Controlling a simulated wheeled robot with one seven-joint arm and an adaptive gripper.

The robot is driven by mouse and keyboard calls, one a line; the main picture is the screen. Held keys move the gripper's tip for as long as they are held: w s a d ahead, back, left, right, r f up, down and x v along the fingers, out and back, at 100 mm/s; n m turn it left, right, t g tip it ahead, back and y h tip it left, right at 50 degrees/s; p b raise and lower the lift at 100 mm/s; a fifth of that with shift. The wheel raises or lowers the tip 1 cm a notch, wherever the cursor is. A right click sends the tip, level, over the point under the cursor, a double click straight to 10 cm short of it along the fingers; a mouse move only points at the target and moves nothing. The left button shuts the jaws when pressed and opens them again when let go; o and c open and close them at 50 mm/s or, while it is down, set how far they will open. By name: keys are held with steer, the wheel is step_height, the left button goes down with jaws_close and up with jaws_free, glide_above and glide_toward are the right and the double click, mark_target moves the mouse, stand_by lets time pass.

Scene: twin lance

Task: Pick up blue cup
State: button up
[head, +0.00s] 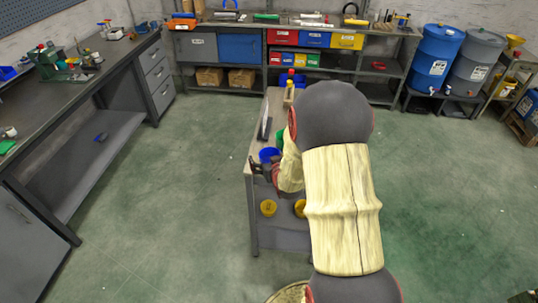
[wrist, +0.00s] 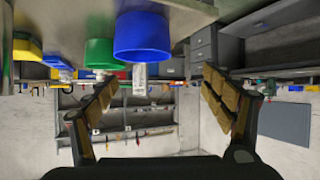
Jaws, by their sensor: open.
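The blue cup (head: 268,154) stands near the front end of the narrow table in the head view. In the wrist view, which is upside down, the blue cup (wrist: 142,38) shows large at the top, left of centre. My gripper (head: 262,168) is at the front end of the table, close to the cup and partly hidden by my arm. In the wrist view, my gripper (wrist: 160,84) has its fingers spread wide with nothing between them. The cup appears beyond the fingertips; I cannot tell the exact gap.
A green cup (wrist: 101,53) stands beside the blue one, with a yellow container (wrist: 27,47) farther left. The narrow table (head: 250,188) has yellow containers (head: 268,208) on its lower shelf. A workbench (head: 100,62) lines the left wall. The floor between is clear.

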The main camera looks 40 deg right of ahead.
mark_target(267, 152)
steer(key=shift+o, duration=0.2)
steer(key=shift+s+d+f+m+t+h+p, duration=0.2)
steer(key=shift+s+d+f, duration=0.25)
steer(key=shift+d+f, duration=0.2)
steer(key=shift+s+d+f+m+t+h+p, duration=0.1)
steer(key=shift+s+d+f+h+p, duration=0.1)
steer(key=shift+s+d+f, duration=0.3)
steer(key=shift+w+d+f, duration=0.1)
steer(key=shift+d+f, duration=0.1)
steer(key=shift+d, duration=0.1)
steer(key=x, duration=0.2)
steer(key=shift+w+d+f+b, duration=0.1)
steer(key=shift+w+f+b, duration=0.1)
steer(key=shift+b, duration=0.1)
steer(key=x, duration=0.2)
steer(key=b+x, duration=0.1)
steer(key=x, duration=0.1)
steer(key=shift+w+a, duration=0.2)
steer(key=shift+a, duration=0.1)
steer(key=shift+w+d+f, duration=0.1)
steer(key=shift+w+d, duration=0.15)
steer(key=shift+w, duration=0.15)
steer(key=c, duration=0.3)
steer(key=c, duration=0.9)
